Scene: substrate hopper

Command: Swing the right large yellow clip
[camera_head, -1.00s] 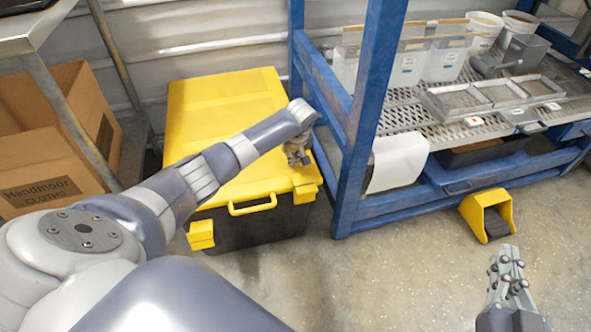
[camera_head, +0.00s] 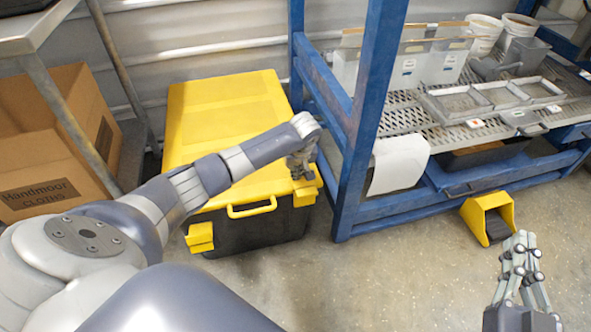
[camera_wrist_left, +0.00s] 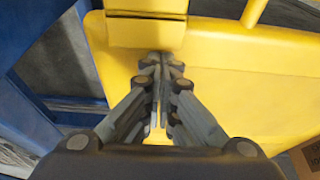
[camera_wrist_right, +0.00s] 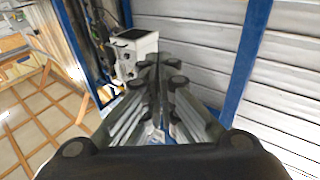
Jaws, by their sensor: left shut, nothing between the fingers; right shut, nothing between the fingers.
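A yellow-lidded storage box (camera_head: 221,95) with a black body stands on the floor left of the blue frame. Its right large yellow clip (camera_head: 305,197) is at the front right corner, and it shows at the top of the left wrist view (camera_wrist_left: 146,30). The left yellow clip (camera_head: 200,238) is at the front left, and a yellow handle (camera_head: 252,206) lies between them. My left gripper (camera_head: 299,174) is shut and empty over the lid, just behind the right clip; whether it touches is unclear. My right gripper (camera_head: 520,247) is shut and empty over the floor at lower right.
A blue metal rack (camera_head: 345,190) stands close on the box's right. A yellow-and-black bin-like object (camera_head: 487,215) is on the floor. Cardboard boxes (camera_head: 45,175) stand at left. The floor in front of the box is clear.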

